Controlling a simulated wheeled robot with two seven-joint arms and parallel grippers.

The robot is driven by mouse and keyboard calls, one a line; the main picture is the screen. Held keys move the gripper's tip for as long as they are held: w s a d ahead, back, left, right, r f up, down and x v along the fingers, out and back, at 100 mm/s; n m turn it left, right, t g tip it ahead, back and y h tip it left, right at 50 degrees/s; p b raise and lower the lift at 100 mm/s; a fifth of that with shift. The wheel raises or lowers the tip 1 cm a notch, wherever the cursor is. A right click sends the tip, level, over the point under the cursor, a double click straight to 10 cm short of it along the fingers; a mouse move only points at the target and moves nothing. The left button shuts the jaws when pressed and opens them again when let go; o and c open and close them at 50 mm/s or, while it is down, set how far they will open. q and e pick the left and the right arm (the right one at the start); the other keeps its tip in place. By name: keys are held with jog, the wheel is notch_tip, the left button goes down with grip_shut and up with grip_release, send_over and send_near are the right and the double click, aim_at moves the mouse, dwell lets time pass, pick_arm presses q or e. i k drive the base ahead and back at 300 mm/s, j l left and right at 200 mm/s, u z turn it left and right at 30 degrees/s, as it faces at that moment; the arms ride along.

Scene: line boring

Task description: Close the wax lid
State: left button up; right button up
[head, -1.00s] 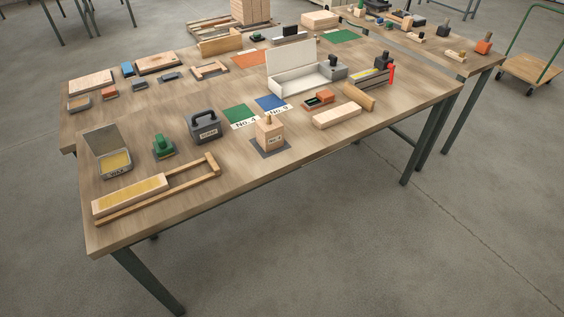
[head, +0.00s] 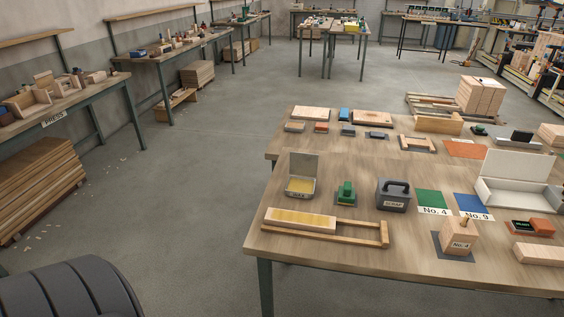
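The wax tin (head: 299,188) sits on the near left part of the workbench in the head view, with yellow wax inside. Its lid (head: 304,166) stands up open at the back edge of the tin. Neither of my grippers is in view.
A wooden frame with a yellow-topped block (head: 302,219) lies in front of the tin. A green object (head: 346,192) and a dark grey handled weight (head: 393,196) stand to its right. The workbench (head: 350,252) has bare wood along its front edge. Open floor (head: 190,200) lies left of it.

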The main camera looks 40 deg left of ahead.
aim_at(303, 164)
jog(key=u, duration=1.9)
jog(key=i+j+u, duration=0.35)
jog(key=i+u, duration=0.65)
jog(key=i, duration=0.25)
jog(key=i+l+z, duration=0.1)
jog(key=i+z, duration=0.35)
jog(key=i+j+z, duration=0.1)
jog(key=i+z, duration=0.35)
jog(key=i, duration=0.15)
jog(key=i+j+z, duration=0.25)
jog(key=i+z, duration=0.2)
jog(key=i+l+z, duration=0.1)
jog(key=i+z, duration=0.15)
jog(key=i, duration=1.6)
jog(key=i+z, duration=0.25)
jog(key=z, duration=0.15)
jog(key=i+j+z, duration=0.2)
jog(key=z, duration=0.2)
jog(key=i+j+z, duration=0.2)
jog(key=z, duration=3)
jog(key=k+j, duration=0.2)
jog(key=k, duration=0.15)
jog(key=k+j+z, duration=0.1)
jog(key=k, duration=0.25)
jog(key=j, duration=0.1)
